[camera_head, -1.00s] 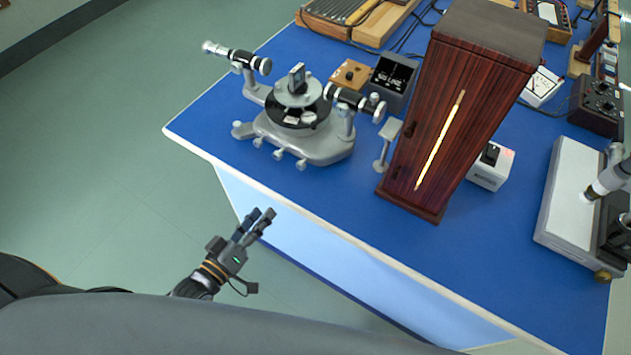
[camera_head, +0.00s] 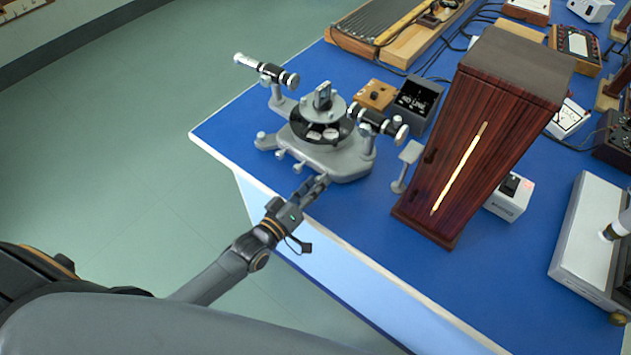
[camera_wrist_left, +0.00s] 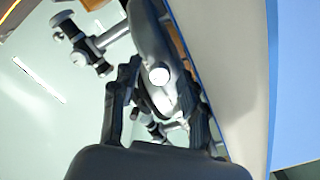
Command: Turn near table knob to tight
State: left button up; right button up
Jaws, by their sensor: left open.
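The grey spectrometer (camera_head: 345,160) stands near the left corner of the blue bench, with a black round table and small knobs along the near edge of its base. One small near knob (camera_head: 299,167) shows just left of my left fingertips. My left gripper (camera_head: 320,184) is open at the base's near edge, by the bench edge. In the left wrist view, a round pale knob end (camera_wrist_left: 159,75) appears between the spread fingers (camera_wrist_left: 163,88), with the dark spectrometer body behind it. Whether a finger touches a knob I cannot tell. My right gripper is not in view.
The blue bench top (camera_head: 330,215) is clear in front of the spectrometer. A tall wooden case (camera_head: 490,130) stands to its right. A small wooden box (camera_head: 376,95) and a black meter (camera_head: 417,97) stand behind. Open floor (camera_head: 120,190) lies left.

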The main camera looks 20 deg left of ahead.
pick_arm(q)
jog(key=shift+w+d, duration=0.15)
jog(key=shift+w, duration=0.05)
grip_shut()
